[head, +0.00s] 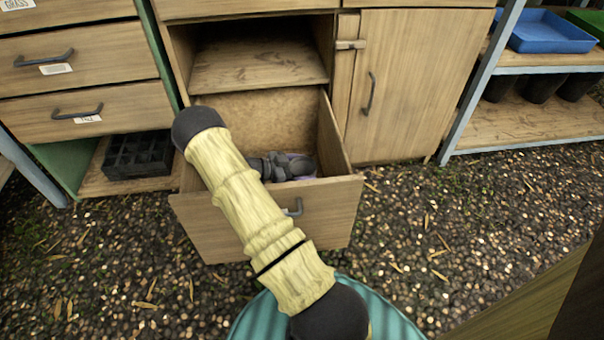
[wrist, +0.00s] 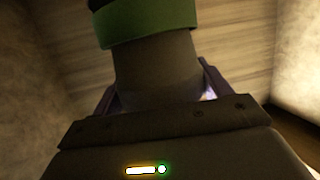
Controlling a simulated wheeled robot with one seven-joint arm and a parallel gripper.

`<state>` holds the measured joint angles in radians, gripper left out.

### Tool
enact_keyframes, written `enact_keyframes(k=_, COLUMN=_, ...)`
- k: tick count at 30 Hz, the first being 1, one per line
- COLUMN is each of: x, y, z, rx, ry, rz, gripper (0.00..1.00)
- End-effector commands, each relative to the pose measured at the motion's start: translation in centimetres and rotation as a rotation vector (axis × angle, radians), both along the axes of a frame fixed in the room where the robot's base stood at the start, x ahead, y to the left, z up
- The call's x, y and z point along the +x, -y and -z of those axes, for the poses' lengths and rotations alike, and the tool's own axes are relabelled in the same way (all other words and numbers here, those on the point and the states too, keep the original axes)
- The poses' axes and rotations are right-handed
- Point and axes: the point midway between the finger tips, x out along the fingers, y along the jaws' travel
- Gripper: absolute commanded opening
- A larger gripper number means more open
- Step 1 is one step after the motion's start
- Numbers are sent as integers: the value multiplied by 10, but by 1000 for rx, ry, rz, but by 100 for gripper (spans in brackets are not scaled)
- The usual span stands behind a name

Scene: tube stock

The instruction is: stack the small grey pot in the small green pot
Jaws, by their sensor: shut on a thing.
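My gripper (head: 282,166) is down inside the open drawer, mostly hidden in the head view by my own arm. In the wrist view my gripper (wrist: 160,88) is shut on a dark grey tapered body, which looks like the small grey pot (wrist: 155,68). A green band (wrist: 150,24), perhaps the small green pot, crosses this body at its far end. It touches or overlaps the grey body; I cannot tell whether one is inside the other. Neither pot can be made out in the head view.
The wooden drawer (head: 335,208) is pulled out, its walls close around my gripper. Something purple (head: 301,172) shows in it beside my gripper. A black cell tray (head: 138,156) stands on a low shelf at left. A blue tray (head: 550,32) and dark pots (head: 541,86) are on the right shelves.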

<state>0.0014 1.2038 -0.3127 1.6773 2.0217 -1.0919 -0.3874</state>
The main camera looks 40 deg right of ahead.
Motion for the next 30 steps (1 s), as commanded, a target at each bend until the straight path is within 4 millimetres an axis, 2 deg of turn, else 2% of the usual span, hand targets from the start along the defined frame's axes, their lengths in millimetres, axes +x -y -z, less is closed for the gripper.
enact_keyframes(k=2, x=1, y=0, z=10, rx=0, ry=1, rz=-1, gripper=55)
enact_keyframes(k=16, x=0, y=1, z=14, rx=-1, ry=0, rz=1, gripper=55)
enact_keyframes(k=17, x=0, y=1, z=14, rx=-1, ry=0, rz=1, gripper=79)
enact_keyframes(k=20, x=0, y=0, z=14, rx=-1, ry=1, rz=0, gripper=98)
enact_keyframes(k=30, x=0, y=0, z=11, rx=-1, ry=1, rz=-1, gripper=99)
